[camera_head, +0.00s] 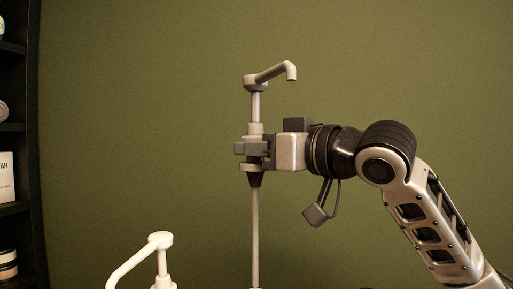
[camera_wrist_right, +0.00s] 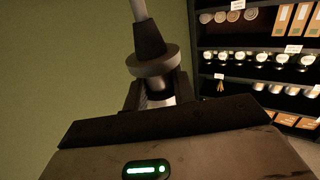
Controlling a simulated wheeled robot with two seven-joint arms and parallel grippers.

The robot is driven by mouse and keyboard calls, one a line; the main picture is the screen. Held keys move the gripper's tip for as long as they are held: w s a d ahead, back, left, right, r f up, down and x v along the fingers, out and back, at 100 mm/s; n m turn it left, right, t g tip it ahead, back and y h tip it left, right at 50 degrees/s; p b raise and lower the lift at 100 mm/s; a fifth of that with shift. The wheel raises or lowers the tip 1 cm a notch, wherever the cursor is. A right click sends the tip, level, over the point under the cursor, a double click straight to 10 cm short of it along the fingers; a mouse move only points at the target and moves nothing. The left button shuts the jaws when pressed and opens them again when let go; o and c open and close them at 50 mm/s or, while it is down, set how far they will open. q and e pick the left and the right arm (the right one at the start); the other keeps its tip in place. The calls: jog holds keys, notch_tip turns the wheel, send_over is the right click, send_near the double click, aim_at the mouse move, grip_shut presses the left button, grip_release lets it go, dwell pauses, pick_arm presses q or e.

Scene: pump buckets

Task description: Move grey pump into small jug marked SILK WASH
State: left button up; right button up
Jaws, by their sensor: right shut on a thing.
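The grey pump (camera_head: 255,220) hangs upright in the head view, its hooked spout at the top pointing right and its long dip tube running down to the bottom edge. My right gripper (camera_head: 252,150) comes in from the right and is shut on the pump's neck, just above its dark collar. In the right wrist view the gripper (camera_wrist_right: 158,98) holds the neck, with the pump's dark cone and collar (camera_wrist_right: 150,50) in front. The tube's lower end is out of view. The small jug marked SILK WASH is not in view. My left gripper is not in view.
A white pump head (camera_head: 160,240) stands at the lower left, with its spout pointing left. A dark shelf (camera_head: 35,150) with goods is at the left edge. It also shows in the right wrist view (camera_wrist_right: 250,42) with jars and boxes. A plain green wall is behind.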

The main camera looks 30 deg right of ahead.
jog(key=b, duration=0.4)
send_over(257, 223)
jog(key=shift+w+f, duration=0.1)
jog(key=shift+f, duration=2.95)
jog(key=shift+a+f+b, duration=0.15)
jog(key=shift+f+b, duration=0.45)
jog(key=shift+a+f+b, duration=0.15)
jog(key=shift+f+b, duration=0.4)
jog(key=shift+f, duration=0.05)
jog(key=shift+d+f+b, duration=0.15)
jog(key=shift+f+b, duration=0.5)
jog(key=shift+f, duration=0.25)
jog(key=shift+d+f+b, duration=0.1)
jog(key=shift+f+b, duration=0.5)
jog(key=shift+f, duration=0.3)
